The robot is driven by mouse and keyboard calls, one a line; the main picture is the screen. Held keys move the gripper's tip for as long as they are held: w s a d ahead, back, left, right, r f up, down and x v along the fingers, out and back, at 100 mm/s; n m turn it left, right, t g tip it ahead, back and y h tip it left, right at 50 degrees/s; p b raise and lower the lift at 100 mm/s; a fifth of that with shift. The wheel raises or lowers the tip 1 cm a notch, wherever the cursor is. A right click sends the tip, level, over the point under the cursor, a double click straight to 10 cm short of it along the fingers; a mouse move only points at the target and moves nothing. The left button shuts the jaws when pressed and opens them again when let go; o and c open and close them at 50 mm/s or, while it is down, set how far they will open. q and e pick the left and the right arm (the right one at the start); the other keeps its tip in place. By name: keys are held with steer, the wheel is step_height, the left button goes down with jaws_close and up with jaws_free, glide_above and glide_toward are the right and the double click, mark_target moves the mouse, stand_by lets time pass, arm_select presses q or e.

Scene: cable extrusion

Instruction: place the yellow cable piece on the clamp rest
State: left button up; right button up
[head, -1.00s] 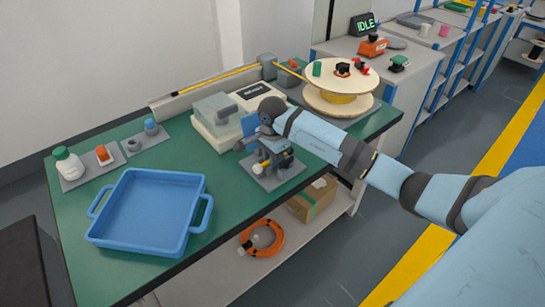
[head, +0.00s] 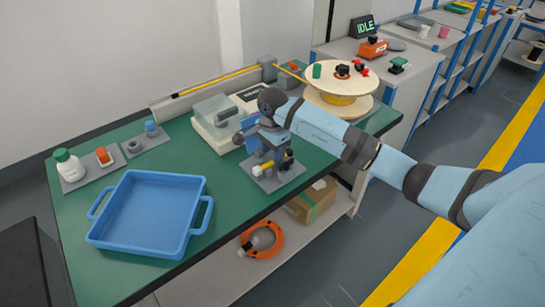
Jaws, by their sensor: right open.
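The clamp rest is a small fixture on a grey base plate (head: 284,178) near the front edge of the green bench. A short yellow cable piece (head: 266,167) with a whitish end shows low at this fixture, its end pointing left. Part of it is hidden, and I cannot tell whether it lies fully in the rest. My right gripper (head: 264,155) is open, pointing down just above the fixture and the cable piece. My right arm hides part of the fixture's back. My left gripper is not in view.
A blue tray (head: 147,246) stands at the front left. Behind the gripper is a device with a clear cover (head: 215,115). A wooden spool (head: 342,76) stands at right, and a long yellow cable (head: 215,79) runs along the back. Green bench between tray and fixture is clear.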

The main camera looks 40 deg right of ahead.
step_height(320, 180, up, 8)
steer(key=s+a+f+m+y, duration=0.1)
steer(key=s+a+f+y, duration=0.15)
steer(key=a, duration=0.35)
steer(key=s+a+f+m+y, duration=0.1)
steer(key=s+a+y, duration=0.1)
steer(key=a+y, duration=0.3)
steer(key=s+a+f+y, duration=0.2)
steer(key=s+a+y, duration=0.1)
steer(key=a, duration=0.4)
steer(key=s+a+r+m+t+y, duration=0.45)
steer(key=a+m+t+y, duration=0.35)
steer(key=m, duration=0.6)
steer(key=s+d+f+m+t+h, duration=0.1)
steer(key=s+f+m+h, duration=0.3)
steer(key=m, duration=0.8)
steer(key=s+d+f+m+t+h, duration=0.1)
steer(key=s+d+f+m+h, duration=0.3)
steer(key=f+m, duration=0.4)
steer(key=s+d+f+m+h, duration=0.2)
steer(key=s+f+m+h, duration=0.4)
steer(key=m, duration=1)
steer(key=shift+d+f+t+h, duration=0.3)
steer(key=shift+f+t+h, duration=0.1)
steer(key=shift+h, duration=0.05)
